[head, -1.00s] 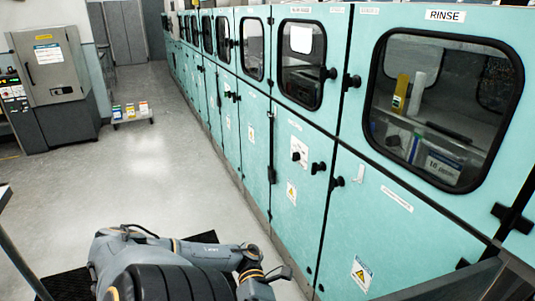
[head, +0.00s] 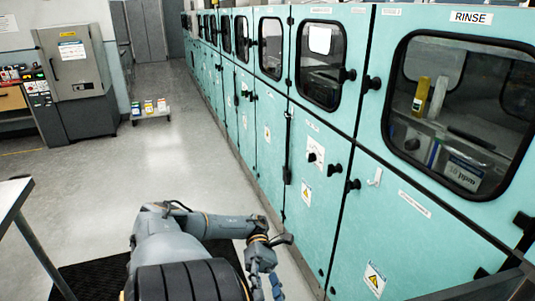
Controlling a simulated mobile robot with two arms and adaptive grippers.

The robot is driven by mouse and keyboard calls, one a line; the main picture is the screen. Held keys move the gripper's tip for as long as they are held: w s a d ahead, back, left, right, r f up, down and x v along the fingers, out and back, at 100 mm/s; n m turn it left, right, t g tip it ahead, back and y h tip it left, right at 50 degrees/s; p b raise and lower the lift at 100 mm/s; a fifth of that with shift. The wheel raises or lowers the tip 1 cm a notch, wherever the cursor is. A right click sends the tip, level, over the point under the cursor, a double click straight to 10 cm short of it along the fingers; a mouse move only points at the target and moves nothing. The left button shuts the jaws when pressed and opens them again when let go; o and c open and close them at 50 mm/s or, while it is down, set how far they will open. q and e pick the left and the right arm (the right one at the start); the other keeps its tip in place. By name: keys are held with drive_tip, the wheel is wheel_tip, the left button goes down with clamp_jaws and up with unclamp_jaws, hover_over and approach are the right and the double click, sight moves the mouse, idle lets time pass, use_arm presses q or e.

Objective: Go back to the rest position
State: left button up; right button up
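One grey arm of mine (head: 215,226) comes in at the lower left of centre in the head view and bends right. Its far end, near the machine's lower doors, turns down toward the bottom edge. What seems to be my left gripper (head: 268,282) shows there only in part, as small grey-blue pieces. I cannot tell whether it is open or shut, and I see nothing clearly held. My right gripper is not in view.
A long row of teal cabinets (head: 330,215) with windows runs along the right; the nearest is labelled RINSE. A table edge (head: 12,195) is at the left. A grey oven-like machine (head: 85,75) and a low rack (head: 150,112) stand farther back. The floor between is clear.

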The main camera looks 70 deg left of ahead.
use_arm(q)
drive_tip(key=shift+w+a, duration=0.1)
drive_tip(key=shift+a, duration=0.35)
idle(0.5)
